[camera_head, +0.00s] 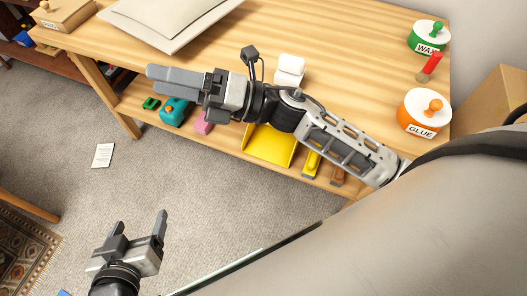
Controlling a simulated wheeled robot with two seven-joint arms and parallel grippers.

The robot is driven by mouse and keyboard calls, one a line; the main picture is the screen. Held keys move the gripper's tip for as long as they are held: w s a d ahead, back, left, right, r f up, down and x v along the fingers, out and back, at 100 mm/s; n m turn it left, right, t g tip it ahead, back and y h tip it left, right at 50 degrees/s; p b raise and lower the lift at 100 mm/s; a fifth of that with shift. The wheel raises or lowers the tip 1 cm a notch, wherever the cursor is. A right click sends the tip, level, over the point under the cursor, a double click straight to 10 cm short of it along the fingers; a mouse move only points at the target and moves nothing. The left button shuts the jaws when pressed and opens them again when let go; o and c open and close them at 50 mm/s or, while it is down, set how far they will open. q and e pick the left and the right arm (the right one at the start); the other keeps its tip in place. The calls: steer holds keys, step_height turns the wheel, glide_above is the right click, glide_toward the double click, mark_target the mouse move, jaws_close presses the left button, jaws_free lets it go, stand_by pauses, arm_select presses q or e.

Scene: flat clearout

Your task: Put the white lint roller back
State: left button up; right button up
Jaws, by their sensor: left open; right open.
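A white rounded object (290,68) lies on the wooden table (330,45), just behind my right forearm. It may be the lint roller, but its lower part is hidden by my arm and I cannot tell for certain. My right gripper (152,78) reaches left across the table's front edge, with its fingers open and nothing seen between them. It is apart from the white object, to its left. My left gripper (140,224) is open and empty, low over the carpet at the lower left.
Green WAX (428,33) and orange GLUE (423,110) containers and a red-topped stick (430,66) stand at the table's right. A pale board (165,20) lies at the back. The lower shelf holds a yellow dustpan (268,146) and a teal item (174,111). A paper (103,155) lies on the carpet.

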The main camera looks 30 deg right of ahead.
steer(key=s+d+f+m+t+h, duration=0.1)
steer(key=d+f+m+t+h, duration=0.2)
steer(key=d+f+m+h, duration=0.75)
steer(key=s+a+f+m+t+h, duration=0.1)
steer(key=s+f+m+t+h, duration=0.25)
steer(key=m, duration=1.45)
steer(key=s+d+f+m+g+h+p, duration=0.1)
steer(key=s+f+m+g+h+p, duration=0.1)
steer(key=s+f+m+g, duration=0.3)
steer(key=shift+s+f+m+p, duration=0.25)
steer(key=shift+f+m+p, duration=0.25)
steer(key=shift+m, duration=0.15)
steer(key=shift+d+g, duration=0.1)
steer(key=shift+g, duration=0.15)
